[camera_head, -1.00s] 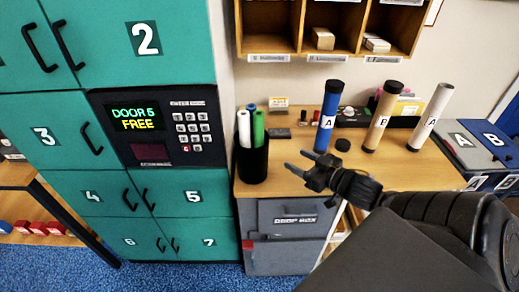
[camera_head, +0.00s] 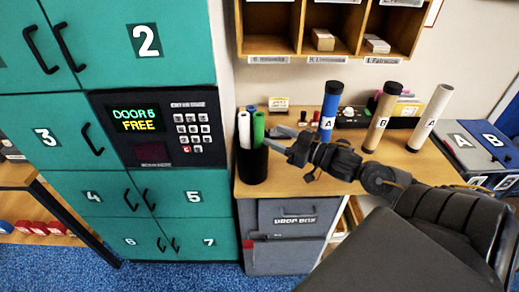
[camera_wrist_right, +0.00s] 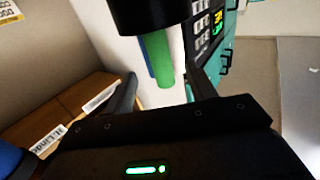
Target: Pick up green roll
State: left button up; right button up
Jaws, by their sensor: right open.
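The green roll (camera_head: 259,126) stands upright in a black cup (camera_head: 253,165) on the wooden counter, with a white roll (camera_head: 244,129) and a blue roll beside it. My right gripper (camera_head: 274,140) is open, its fingers pointing left at the cup's rim height, just right of the green roll. In the right wrist view the picture is turned over: the green roll (camera_wrist_right: 158,60) comes down from the black cup (camera_wrist_right: 150,14) and shows between the two open fingers (camera_wrist_right: 165,95). I cannot tell whether a finger touches it. My left gripper is not in view.
Large tubes stand right of the gripper: a blue one (camera_head: 329,110), a brown one (camera_head: 382,118) and a white one (camera_head: 430,118). Teal lockers (camera_head: 165,75) with a keypad stand to the left. A wooden pigeonhole shelf (camera_head: 335,52) hangs above the counter.

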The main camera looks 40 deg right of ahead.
aim_at(263, 131)
jog(key=shift+p+x, duration=0.9)
jog(key=shift+x, duration=1.2)
jog(key=shift+w+a+f, duration=0.2)
jog(key=shift+w, duration=0.4)
grip_shut()
